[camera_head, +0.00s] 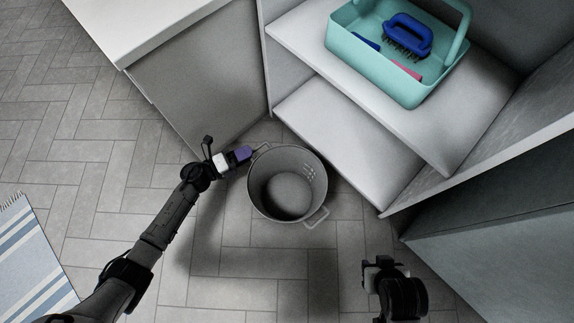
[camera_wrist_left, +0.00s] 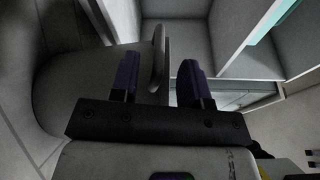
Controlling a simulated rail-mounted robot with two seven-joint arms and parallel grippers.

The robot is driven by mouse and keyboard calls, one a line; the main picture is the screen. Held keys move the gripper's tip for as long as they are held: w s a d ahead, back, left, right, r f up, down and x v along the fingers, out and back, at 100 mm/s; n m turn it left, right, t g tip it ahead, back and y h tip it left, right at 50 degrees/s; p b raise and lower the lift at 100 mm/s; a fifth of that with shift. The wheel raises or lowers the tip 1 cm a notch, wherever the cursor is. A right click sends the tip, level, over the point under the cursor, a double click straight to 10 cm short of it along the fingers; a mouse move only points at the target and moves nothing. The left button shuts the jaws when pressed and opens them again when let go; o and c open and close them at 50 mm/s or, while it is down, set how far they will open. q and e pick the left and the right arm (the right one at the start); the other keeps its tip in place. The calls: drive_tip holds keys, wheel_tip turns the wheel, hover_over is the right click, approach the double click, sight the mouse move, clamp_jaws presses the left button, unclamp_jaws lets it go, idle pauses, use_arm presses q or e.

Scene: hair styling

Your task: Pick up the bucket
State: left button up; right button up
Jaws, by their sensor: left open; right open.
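A grey bucket (camera_head: 290,163) stands upright and empty on the floor. It has a loop handle (camera_head: 261,147) at its upper left rim and another handle (camera_head: 318,218) at its lower right rim. My left gripper (camera_head: 244,153) is open at the upper left handle. In the left wrist view, the bucket (camera_wrist_left: 75,85) is at the left, and the handle (camera_wrist_left: 158,58) stands between the two open purple fingers of the left gripper (camera_wrist_left: 160,78); contact cannot be told. My right gripper (camera_head: 382,264) is open and empty, below and right of the bucket.
A white shelf unit (camera_head: 340,120) stands behind and right of the bucket. A teal caddy (camera_head: 380,75) with a blue brush (camera_head: 407,36) sits on its upper shelf. A cabinet (camera_head: 190,85) is at the upper left, a striped rug (camera_head: 30,265) at the lower left. The tiled floor between is clear.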

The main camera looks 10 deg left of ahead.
sight(255, 149)
use_arm(q)
drive_tip(key=b+x, duration=0.1)
drive_tip(key=x, duration=0.2)
drive_tip(key=shift+w+d+f, duration=0.1)
drive_tip(key=shift+w+d, duration=0.15)
drive_tip(key=shift+s, duration=0.1)
drive_tip(key=shift+a, duration=0.1)
drive_tip(key=shift+c, duration=0.8)
clamp_jaws()
